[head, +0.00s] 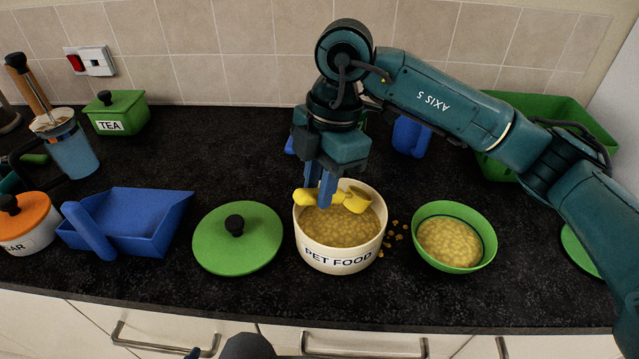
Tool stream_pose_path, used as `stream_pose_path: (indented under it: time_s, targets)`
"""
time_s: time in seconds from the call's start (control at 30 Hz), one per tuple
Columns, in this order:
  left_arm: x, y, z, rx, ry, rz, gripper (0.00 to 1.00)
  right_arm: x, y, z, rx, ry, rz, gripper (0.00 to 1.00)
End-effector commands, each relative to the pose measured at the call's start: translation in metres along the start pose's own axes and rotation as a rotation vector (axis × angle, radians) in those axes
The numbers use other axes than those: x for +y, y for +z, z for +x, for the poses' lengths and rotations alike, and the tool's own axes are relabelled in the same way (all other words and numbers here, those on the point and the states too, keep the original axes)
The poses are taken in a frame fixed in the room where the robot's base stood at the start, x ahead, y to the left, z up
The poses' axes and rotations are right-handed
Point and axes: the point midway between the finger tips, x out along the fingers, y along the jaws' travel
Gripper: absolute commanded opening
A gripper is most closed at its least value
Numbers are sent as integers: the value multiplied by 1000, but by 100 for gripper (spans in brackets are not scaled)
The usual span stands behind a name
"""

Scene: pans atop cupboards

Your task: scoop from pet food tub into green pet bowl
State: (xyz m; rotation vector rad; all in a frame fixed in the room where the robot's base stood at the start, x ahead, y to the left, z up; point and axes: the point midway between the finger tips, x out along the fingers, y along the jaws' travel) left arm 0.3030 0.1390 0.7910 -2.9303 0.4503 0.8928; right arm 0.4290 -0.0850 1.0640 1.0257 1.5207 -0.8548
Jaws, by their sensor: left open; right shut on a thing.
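The cream pet food tub (337,258) stands open on the counter with tan kibble inside. The green pet bowl (484,238) stands to its right and also holds a broad layer of kibble. My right gripper (322,200) points down over the tub, shut on the handle of a yellow scoop (358,199). The scoop's cup is over the tub's back right part; its contents are hidden from this angle. My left gripper (197,352) barely shows at the bottom edge, below the counter front, open and mostly cut off. The tub's green lid (237,238) lies left of the tub.
Loose kibble (393,234) lies between tub and bowl. A blue dustpan-like scoop (130,220), orange-lidded sugar pot (30,226), French press (70,150) and green tea tin (117,113) stand left. A large green container (550,110) stands back right, behind my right arm.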

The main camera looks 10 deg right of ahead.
Motion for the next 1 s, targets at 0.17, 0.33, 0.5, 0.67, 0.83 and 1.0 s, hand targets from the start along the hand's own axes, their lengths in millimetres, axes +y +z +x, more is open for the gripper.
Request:
stream_pose_path:
  time_s: [0.17,0.33,0.5,0.67,0.83,1.0]
  targets:
    - [-3,-2,-4,-18,-9,-2,52,0,-3,-16,1,0,0,1]
    - [-6,-4,-7,-30,-20,-7,52,0,-6,-27,1,0,0,1]
    - [-11,-4,-9,-44,-34,-14,52,0,-8,-39,1,1,0,1]
    - [-11,-1,-7,-48,-37,-20,52,0,-18,-30,-109,1,-5,1]
    - [-10,0,-6,-47,-35,-20,52,0,-27,-22,-233,1,-5,1]
    - [-8,1,-4,-40,-29,-18,52,0,-36,-14,-356,1,-4,1]
